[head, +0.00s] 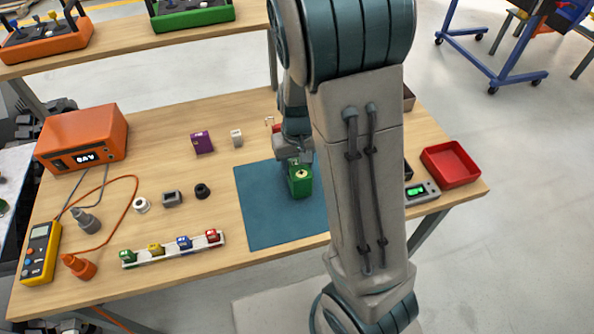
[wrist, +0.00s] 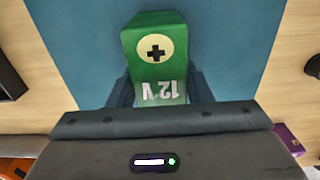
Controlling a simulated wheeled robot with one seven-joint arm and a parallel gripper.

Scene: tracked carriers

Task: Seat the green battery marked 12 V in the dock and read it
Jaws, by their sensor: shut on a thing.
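The green battery (head: 300,185) is held over the blue mat, in front of my arm's wrist. In the wrist view the battery (wrist: 152,75) shows a pale disc with a black plus sign and the marking 12 V, upside down. My gripper (head: 295,164) is shut on it, with a dark finger on each side in the wrist view (wrist: 160,92). I cannot tell whether the battery touches the mat. A small grey device with a lit green display (head: 420,191) stands right of my arm, partly hidden by it. I cannot tell whether it belongs to the dock.
The blue mat (head: 262,220) is otherwise clear where seen. A white strip with several coloured blocks (head: 195,246) lies front left. A purple block (head: 202,142), an orange meter box (head: 85,137), a yellow multimeter (head: 39,252) and a red tray (head: 451,164) stand around. My arm hides the table's middle right.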

